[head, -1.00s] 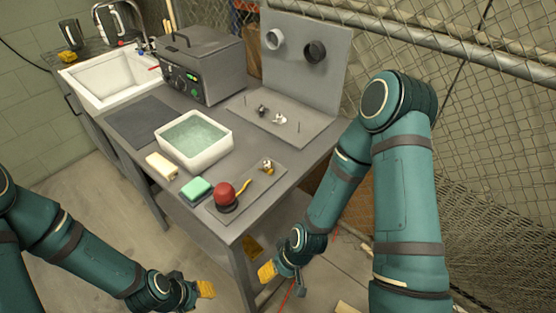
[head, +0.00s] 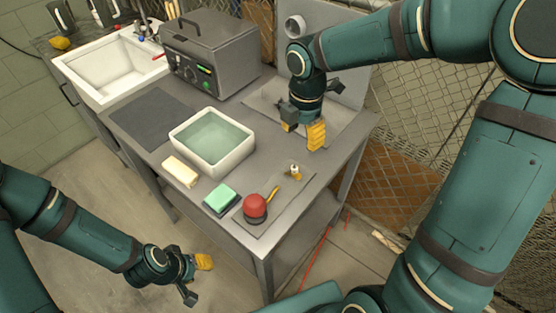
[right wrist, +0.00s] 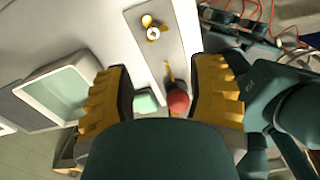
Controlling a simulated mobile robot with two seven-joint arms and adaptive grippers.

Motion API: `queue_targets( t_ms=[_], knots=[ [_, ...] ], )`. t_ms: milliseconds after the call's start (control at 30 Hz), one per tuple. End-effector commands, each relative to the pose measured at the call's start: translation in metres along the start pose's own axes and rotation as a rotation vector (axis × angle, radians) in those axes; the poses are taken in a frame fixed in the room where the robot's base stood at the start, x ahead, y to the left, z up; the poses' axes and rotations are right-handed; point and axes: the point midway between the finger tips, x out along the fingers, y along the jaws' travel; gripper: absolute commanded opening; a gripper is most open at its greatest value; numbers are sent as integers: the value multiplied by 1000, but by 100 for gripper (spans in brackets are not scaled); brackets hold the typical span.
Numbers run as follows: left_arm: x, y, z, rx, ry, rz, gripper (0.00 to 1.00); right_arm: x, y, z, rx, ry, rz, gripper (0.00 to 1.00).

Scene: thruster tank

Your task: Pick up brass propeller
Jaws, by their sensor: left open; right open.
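The brass propeller (head: 293,172), small with a pale hub, sits on a grey mat (head: 284,197) near the front right of the bench. It also shows in the right wrist view (right wrist: 152,30), near the top. My right gripper (head: 302,132) is open and empty over the bench, behind and above the propeller in the head view. In the right wrist view the gripper's yellow-padded fingers (right wrist: 162,72) are wide apart, with the propeller beyond them. My left gripper (head: 196,279) is open and empty, low in front of the bench.
A red ball-shaped thing (head: 254,206) and a yellow handle (head: 272,193) lie on the same mat. A green sponge (head: 221,198), a cream block (head: 180,171) and a water-filled white basin (head: 248,152) stand left of it. A grey upright panel and plate are partly hidden behind my right arm.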

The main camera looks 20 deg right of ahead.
Motion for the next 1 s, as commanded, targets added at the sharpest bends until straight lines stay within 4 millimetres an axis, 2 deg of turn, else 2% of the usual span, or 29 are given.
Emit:
queue_targets(
  t_ms=[167,533,867,1000],
  knots=[
    [2,-1,1,1,-2,0,42,5,-1,1,-11,-4,-3,56],
    [20,-7,2,3,-2,1,42,71,0,0,-10,-2,-4,56],
    [25,-9,1,4,1,0,42,91,2,0,-9,-3,-3,56],
    [32,-12,1,4,5,0,42,108,6,-2,-10,-2,-3,56]
  ],
)
